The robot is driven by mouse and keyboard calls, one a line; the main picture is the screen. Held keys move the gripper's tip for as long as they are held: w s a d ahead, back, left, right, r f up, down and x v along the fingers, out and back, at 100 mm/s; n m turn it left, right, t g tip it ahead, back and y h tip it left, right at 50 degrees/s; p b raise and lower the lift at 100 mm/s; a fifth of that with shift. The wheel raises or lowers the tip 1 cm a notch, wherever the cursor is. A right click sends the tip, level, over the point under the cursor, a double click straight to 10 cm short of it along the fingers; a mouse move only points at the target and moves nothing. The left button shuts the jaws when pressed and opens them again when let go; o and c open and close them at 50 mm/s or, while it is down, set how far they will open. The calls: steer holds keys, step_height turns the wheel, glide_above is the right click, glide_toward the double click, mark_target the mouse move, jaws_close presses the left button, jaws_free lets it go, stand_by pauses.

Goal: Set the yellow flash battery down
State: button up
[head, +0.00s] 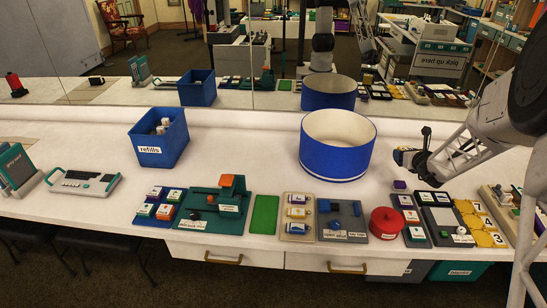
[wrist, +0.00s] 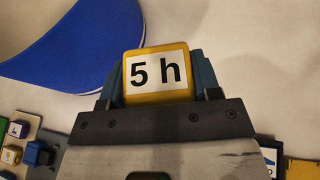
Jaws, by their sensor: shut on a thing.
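The yellow flash battery (wrist: 157,74) has a white face marked "5 h" and sits between the blue-grey fingers of my gripper (wrist: 157,84) in the wrist view. My gripper is shut on it. In the head view my gripper (head: 407,157) is at the right, above the white counter (head: 240,148), to the right of the large round blue tub. The battery is mostly hidden there by the gripper. The gap between the battery and the counter is hard to judge.
The round blue tub (head: 336,163) stands close to the left of my gripper. A blue "refills" bin (head: 159,146) stands further left. A row of small trays, a green mat (head: 264,214) and a red round thing (head: 385,222) line the front edge. A mirror runs behind the counter.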

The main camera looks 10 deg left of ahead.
steer(key=w+a+r+m+h, duration=0.1)
steer(key=w+a+r+h, duration=0.1)
steer(key=a+r, duration=0.75)
steer(key=w+a+r+m+h, duration=0.1)
steer(key=w+a+r+m, duration=0.15)
steer(key=a+r, duration=0.65)
steer(key=a+f+n, duration=0.1)
steer(key=a+f, duration=0.4)
steer(key=a, duration=0.5)
steer(key=a+f, duration=0.5)
steer(key=a, duration=0.4)
steer(key=shift+s+a+f+m+h, duration=0.8)
steer(key=shift+s+a+f, duration=0.3)
steer(key=shift+f, duration=1.25)
steer(key=shift+s+a+f+m+h, duration=0.8)
steer(key=shift+a+f, duration=0.55)
steer(key=shift+f, duration=1.05)
steer(key=shift+s+a+f+m+h, duration=0.65)
steer(key=shift+s+a+f+h, duration=0.4)
steer(key=shift+f, duration=1.3)
steer(key=shift+a, duration=0.15)
steer(key=shift+w+a+f, duration=0.25)
steer(key=shift+w+a, duration=0.5)
steer(key=shift+w, duration=1.8)
steer(key=shift+w+a+f, duration=0.25)
steer(key=shift+w+a, duration=0.5)
steer(key=shift+w, duration=1.8)
steer(key=shift+w+a+f, duration=0.25)
steer(key=shift+w+a, duration=0.5)
steer(key=shift+w, duration=1.8)
